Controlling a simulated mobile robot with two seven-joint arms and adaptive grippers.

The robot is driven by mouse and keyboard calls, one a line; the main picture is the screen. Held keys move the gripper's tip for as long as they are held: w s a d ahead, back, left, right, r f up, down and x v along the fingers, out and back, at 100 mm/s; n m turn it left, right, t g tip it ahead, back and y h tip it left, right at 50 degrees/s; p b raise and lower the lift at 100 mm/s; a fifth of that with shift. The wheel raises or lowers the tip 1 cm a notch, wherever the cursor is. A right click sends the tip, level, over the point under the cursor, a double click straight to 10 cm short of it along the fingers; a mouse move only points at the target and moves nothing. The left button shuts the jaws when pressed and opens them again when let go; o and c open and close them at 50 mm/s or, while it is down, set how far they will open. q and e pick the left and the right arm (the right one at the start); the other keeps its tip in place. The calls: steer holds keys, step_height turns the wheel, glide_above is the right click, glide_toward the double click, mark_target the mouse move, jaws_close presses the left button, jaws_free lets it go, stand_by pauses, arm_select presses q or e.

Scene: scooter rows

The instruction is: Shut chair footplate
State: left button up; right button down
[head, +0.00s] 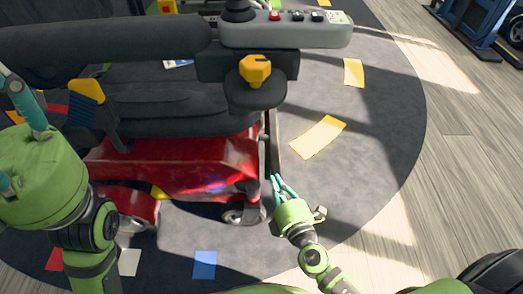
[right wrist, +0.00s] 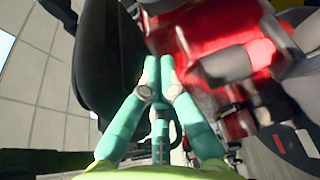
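The chair has a red base (head: 190,165), a dark seat and a dark armrest (head: 100,38). At its front, a thin upright dark panel with a pale edge (head: 274,140) shows almost edge-on; it looks like the footplate. My right gripper (head: 277,180) is at the lower end of this panel, its fingers close together; I cannot tell whether they touch it. In the right wrist view the fingertips (right wrist: 158,62) meet with nothing visible between them, beside a dark panel or seat part (right wrist: 108,55) and the red base (right wrist: 220,40). My left gripper is beside the seat, its fingertips outside the frame.
A grey control box (head: 285,33) with a yellow knob (head: 255,70) below it overhangs the panel. A caster wheel (head: 240,213) stands near my right gripper. Blue equipment (head: 480,20) stands at the top right.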

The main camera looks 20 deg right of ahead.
glide_toward(275, 137)
steer(key=w+a+f, duration=0.2)
steer(key=w+a, duration=0.2)
steer(key=a, duration=0.1)
steer(key=shift+w+a+r, duration=0.15)
steer(key=shift+a+r, duration=0.05)
steer(key=shift+d, duration=0.1)
